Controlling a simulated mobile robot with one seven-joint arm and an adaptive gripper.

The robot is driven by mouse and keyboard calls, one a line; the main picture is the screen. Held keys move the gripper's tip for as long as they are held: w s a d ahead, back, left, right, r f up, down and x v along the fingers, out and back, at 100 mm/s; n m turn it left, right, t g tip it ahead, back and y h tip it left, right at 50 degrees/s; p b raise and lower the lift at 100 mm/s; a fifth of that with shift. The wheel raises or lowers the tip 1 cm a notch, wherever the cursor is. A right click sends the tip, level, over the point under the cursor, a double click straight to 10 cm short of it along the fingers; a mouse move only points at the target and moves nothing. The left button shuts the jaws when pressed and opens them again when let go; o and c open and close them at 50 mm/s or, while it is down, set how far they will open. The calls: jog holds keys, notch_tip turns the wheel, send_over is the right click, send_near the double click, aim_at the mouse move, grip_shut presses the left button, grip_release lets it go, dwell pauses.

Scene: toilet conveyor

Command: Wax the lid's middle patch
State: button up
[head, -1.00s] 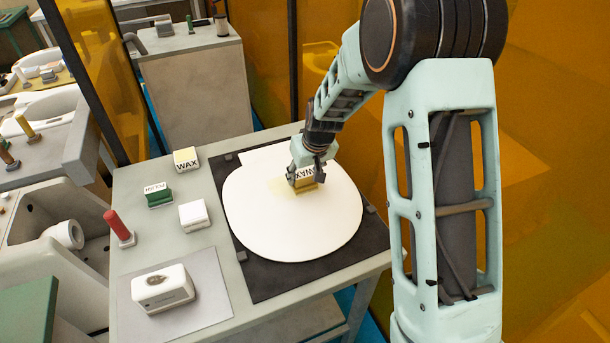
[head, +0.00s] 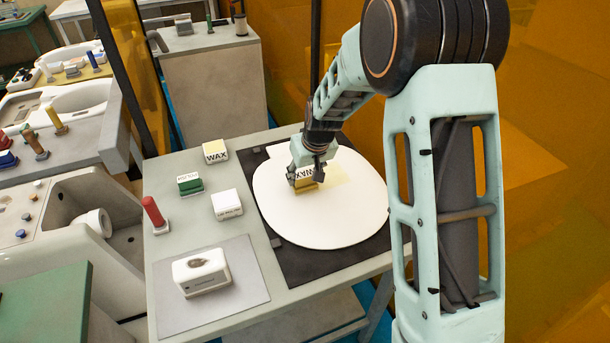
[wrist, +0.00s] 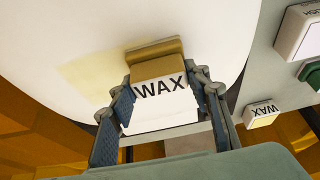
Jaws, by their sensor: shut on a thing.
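The white lid (head: 320,225) lies flat on a black mat (head: 285,262) on the table. My gripper (head: 306,174) is over the lid's middle and is shut on a wax block (head: 305,184) with a white WAX label and a yellow-brown base. In the wrist view the wax block (wrist: 158,85) sits between the two fingers, its base at the lid's surface; I cannot tell for sure whether it touches. A pale yellow patch (head: 328,178) shows on the lid beside the block, to its right in the head view and to its left in the wrist view (wrist: 95,75).
Left of the lid stand a second WAX block (head: 215,152), a green block (head: 190,184), a white block (head: 227,205) and a red-handled tool (head: 154,214). A white box-shaped item (head: 202,272) rests on a grey sheet (head: 250,285) at the front left. Orange panels stand behind.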

jog(key=shift+a+r+p, duration=0.2)
jog(key=shift+r+p, duration=0.05)
jog(key=shift+r, duration=0.35)
jog(key=shift+a+r+p, duration=0.2)
jog(key=shift+r+p, duration=0.05)
jog(key=shift+r, duration=0.35)
jog(key=shift+s+d+r+p, duration=0.1)
jog(key=shift+d+r+p, duration=0.15)
jog(key=shift+r+p, duration=1.35)
jog(key=shift+r, duration=1.3)
